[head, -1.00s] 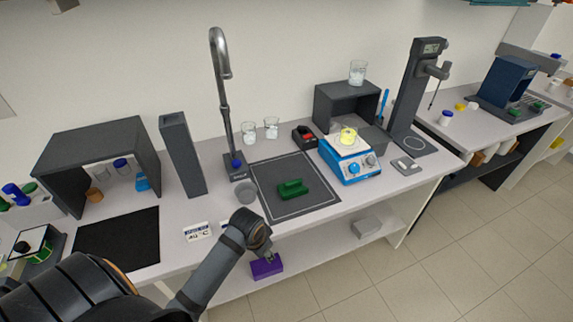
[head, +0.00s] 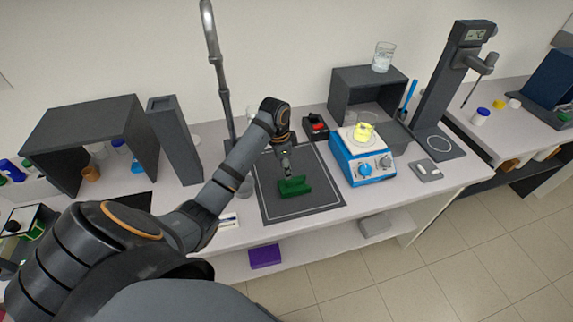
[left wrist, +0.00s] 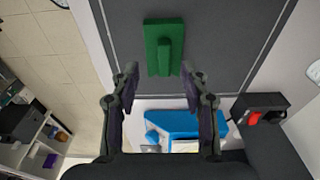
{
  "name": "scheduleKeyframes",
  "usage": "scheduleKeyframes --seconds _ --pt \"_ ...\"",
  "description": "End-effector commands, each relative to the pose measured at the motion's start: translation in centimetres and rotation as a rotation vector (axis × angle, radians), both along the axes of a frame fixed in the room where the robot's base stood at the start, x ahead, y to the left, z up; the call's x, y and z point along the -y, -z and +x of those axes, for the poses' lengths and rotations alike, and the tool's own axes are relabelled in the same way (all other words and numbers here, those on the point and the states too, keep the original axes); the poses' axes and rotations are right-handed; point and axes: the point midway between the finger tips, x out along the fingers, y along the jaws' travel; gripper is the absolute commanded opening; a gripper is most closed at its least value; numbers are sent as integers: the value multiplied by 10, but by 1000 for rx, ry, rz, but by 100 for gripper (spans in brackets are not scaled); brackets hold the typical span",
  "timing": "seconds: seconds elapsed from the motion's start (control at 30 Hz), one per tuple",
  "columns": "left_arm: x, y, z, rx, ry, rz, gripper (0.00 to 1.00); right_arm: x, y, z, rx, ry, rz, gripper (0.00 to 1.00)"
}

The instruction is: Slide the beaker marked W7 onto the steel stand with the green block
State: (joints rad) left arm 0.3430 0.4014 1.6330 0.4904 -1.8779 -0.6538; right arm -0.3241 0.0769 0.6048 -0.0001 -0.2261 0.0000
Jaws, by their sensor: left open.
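The green block (head: 294,187) lies on the dark grey mat (head: 268,207); it also shows in the left wrist view (left wrist: 164,48), with a raised rib on a flat base. My left gripper (head: 287,165) is open and empty above the block. In the left wrist view its fingertips (left wrist: 161,78) straddle the space just short of the block, not touching it. A clear beaker (head: 384,56) stands on top of a dark box-shaped shelf (head: 346,80). No W7 marking is readable, and I cannot tell which thing is the steel stand. My right gripper is out of view.
A blue-and-white hotplate (head: 362,168) right of the mat carries a vessel with yellow contents (head: 363,132). A black-and-red item (head: 316,127) sits behind the mat. A tall faucet (head: 212,50) and a grey column (head: 175,140) stand left. My left arm hides part of the bench.

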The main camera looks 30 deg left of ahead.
Motion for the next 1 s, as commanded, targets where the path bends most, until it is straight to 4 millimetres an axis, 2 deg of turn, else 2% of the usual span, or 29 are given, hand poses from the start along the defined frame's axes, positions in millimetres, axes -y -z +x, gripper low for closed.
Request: scheduleKeyframes --seconds 0.03,0.13,0.33,0.4,0.5,0.6,0.73,0.87,1.0 --pt "1 11 1 1 0 -1 45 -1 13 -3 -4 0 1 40" --pt "2 24 2 1 0 -1 45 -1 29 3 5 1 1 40" --pt "4 53 5 1 -1 0 45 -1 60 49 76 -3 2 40" --pt "5 57 5 -2 -1 -1 45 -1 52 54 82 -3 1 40" --pt "6 71 7 -1 -1 -1 45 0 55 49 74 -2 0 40" --pt "6 79 8 0 -2 0 45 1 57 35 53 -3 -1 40" --pt "6 81 8 1 -1 1 45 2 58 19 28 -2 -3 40" --pt "6 81 8 1 -1 0 45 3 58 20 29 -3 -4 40" --pt "6 81 8 1 -1 1 29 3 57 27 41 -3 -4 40"
